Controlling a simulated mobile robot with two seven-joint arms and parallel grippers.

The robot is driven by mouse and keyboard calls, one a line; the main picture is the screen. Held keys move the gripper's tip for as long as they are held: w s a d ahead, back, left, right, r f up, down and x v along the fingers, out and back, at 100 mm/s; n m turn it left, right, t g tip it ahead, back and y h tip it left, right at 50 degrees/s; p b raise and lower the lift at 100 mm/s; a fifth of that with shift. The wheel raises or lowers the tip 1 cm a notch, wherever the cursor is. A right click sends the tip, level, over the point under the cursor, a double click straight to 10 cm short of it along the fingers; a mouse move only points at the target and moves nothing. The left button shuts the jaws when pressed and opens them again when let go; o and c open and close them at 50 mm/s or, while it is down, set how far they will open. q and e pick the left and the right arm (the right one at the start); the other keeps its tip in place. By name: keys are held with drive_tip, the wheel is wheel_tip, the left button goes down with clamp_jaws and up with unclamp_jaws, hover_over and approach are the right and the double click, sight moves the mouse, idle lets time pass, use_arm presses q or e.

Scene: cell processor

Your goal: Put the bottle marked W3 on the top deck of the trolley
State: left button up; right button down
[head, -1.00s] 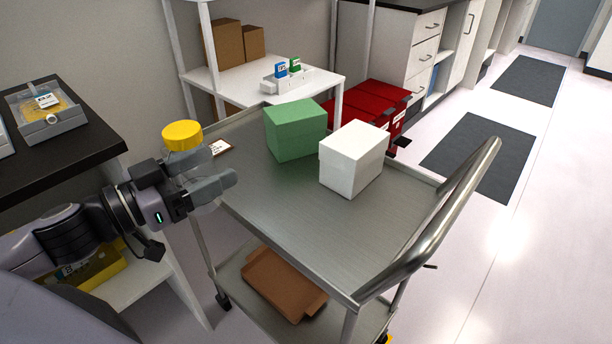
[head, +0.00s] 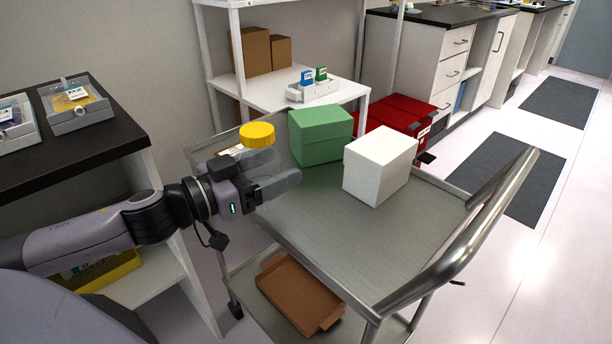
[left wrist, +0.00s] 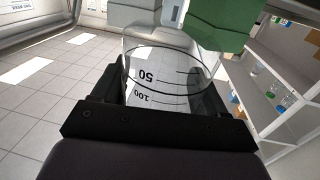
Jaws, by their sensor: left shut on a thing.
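A clear bottle with a yellow cap (head: 257,134) is held by my left gripper (head: 272,182), which is shut on it. The cap shows above the fingers in the head view; the fingers hide much of the body. In the left wrist view the clear bottle (left wrist: 165,80) stands between the fingers with volume marks 50 and 100; no W3 mark is readable. The trolley's top deck (head: 330,235) is grey metal. The gripper and bottle are at its left edge, and I cannot tell whether the bottle touches the deck. My right gripper is not in view.
A green box (head: 320,137) and a white box (head: 380,165) stand on the deck's far part. The near middle of the deck is clear. The trolley's handle (head: 480,225) rises at right. A brown tray (head: 300,293) lies on the lower deck. A black counter (head: 60,150) is at left.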

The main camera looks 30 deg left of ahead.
use_arm(q)
drive_tip(key=shift+w+d+f, duration=0.35)
drive_tip(key=shift+w+f, duration=0.05)
drive_tip(key=shift+w, duration=0.3)
drive_tip(key=shift+w+d+f, duration=0.4)
drive_tip(key=shift+w, duration=0.35)
drive_tip(key=shift+w+d+f, duration=0.35)
drive_tip(key=shift+w+f, duration=0.05)
drive_tip(key=shift+w, duration=0.3)
drive_tip(key=shift+w+d+f, duration=0.25)
drive_tip(key=shift+w+f, duration=0.25)
drive_tip(key=shift+w+d+f, duration=0.25)
drive_tip(key=shift+w+f, duration=0.2)
drive_tip(key=shift+f, duration=0.1)
drive_tip(key=o, duration=1.5)
drive_tip(key=shift+f, duration=0.1)
